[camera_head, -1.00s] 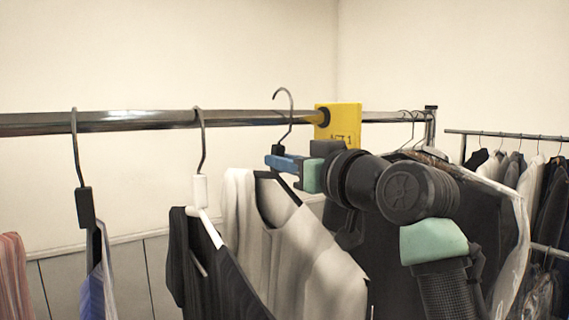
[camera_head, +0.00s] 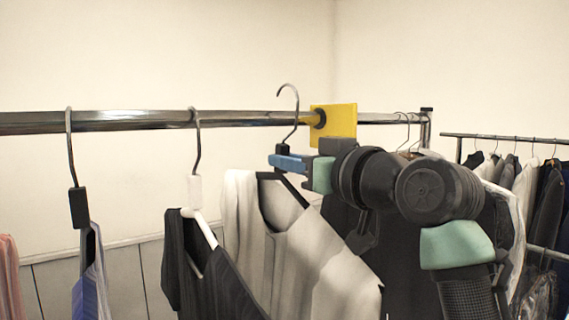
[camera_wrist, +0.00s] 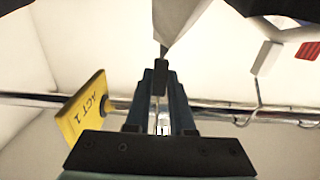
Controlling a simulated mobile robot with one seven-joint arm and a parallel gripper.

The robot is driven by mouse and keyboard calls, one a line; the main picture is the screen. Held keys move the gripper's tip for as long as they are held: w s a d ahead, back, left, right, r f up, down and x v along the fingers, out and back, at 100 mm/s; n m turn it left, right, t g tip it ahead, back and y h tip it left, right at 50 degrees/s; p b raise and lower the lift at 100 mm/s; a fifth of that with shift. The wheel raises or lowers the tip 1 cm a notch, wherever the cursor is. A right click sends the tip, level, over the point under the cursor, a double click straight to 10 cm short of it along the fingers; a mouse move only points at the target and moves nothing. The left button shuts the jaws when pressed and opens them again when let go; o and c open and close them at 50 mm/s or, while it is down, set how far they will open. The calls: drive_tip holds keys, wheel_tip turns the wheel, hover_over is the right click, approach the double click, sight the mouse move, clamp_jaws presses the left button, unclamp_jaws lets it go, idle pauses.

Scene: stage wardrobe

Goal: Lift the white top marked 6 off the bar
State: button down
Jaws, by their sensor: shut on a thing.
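The white top (camera_head: 300,245) hangs from a dark hanger with a thin metal hook (camera_head: 296,108). The curve of the hook stands clear above the bar (camera_head: 240,119), and its shaft passes in front of the bar. My gripper (camera_head: 290,163), with blue fingers, is shut on the dark block at the hanger's neck. In the wrist view my gripper (camera_wrist: 160,85) shows from behind, with the dark neck between its fingers and part of the white top (camera_wrist: 180,22) beyond. I cannot read a 6 on the top in either view.
A yellow ACT 1 divider (camera_head: 340,122) sits on the bar just right of the hook. A black garment (camera_head: 205,270) on a white-blocked hanger hangs close on the left, with a blue garment (camera_head: 92,285) farther left. Dark clothes hang behind my arm.

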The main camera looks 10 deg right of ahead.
sight(313, 209)
drive_tip(key=shift+b+v, duration=0.85)
drive_tip(key=shift+v, duration=1.95)
